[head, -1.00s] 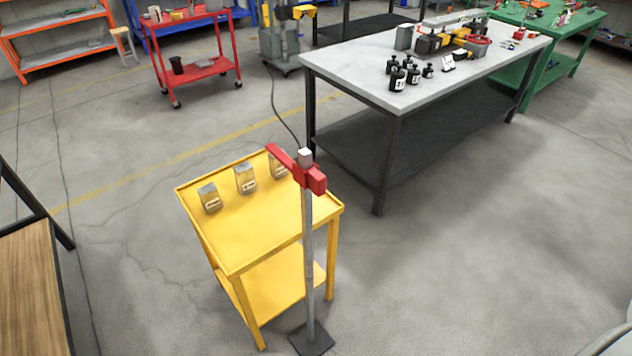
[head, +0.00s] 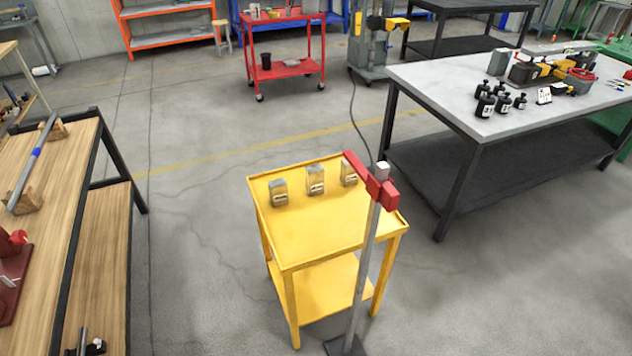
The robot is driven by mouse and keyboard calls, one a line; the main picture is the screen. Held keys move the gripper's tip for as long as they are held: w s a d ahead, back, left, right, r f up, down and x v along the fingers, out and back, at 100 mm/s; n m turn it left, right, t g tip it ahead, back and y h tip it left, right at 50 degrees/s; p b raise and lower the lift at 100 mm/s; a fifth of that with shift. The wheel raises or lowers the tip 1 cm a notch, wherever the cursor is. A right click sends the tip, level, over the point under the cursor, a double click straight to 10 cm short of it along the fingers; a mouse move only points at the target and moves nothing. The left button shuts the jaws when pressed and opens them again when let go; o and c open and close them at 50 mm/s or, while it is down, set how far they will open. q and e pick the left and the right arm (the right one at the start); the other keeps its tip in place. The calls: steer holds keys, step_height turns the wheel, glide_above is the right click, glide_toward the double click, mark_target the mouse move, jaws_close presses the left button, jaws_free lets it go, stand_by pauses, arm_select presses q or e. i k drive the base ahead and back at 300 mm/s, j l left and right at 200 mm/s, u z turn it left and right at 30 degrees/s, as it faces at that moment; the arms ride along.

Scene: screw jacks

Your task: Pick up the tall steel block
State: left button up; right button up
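Three labelled steel blocks stand in a row along the back of the yellow table in the head view. They are the left block (head: 280,194), the middle block (head: 316,181) and the right block (head: 349,174). The middle one looks slightly the tallest, but the labels are too small to read and I cannot tell for certain. The right block is close beside the red arm of a stand and may be partly hidden by it. Neither of my grippers is in view.
The yellow table (head: 320,235) has clear room in front of the blocks. A steel post with a red arm (head: 378,190) stands at its right front. A wooden bench (head: 60,200) is at left. A grey table (head: 450,90) with black weights (head: 486,105) is at right.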

mark_target(315, 174)
steer(key=k, duration=0.4)
steer(key=k+z, duration=0.4)
steer(key=k+l+z, duration=0.4)
steer(key=i+j+z, duration=0.15)
steer(key=j+z, duration=0.25)
steer(key=i+j+z, duration=0.1)
steer(key=j+z, duration=0.25)
steer(key=i+j+z, duration=0.1)
steer(key=j+z, duration=0.3)
steer(key=i+j, duration=0.1)
steer(key=j, duration=1.15)
steer(key=i+j, duration=0.15)
steer(key=j, duration=0.45)
steer(key=i+j, duration=0.1)
steer(key=j, duration=0.55)
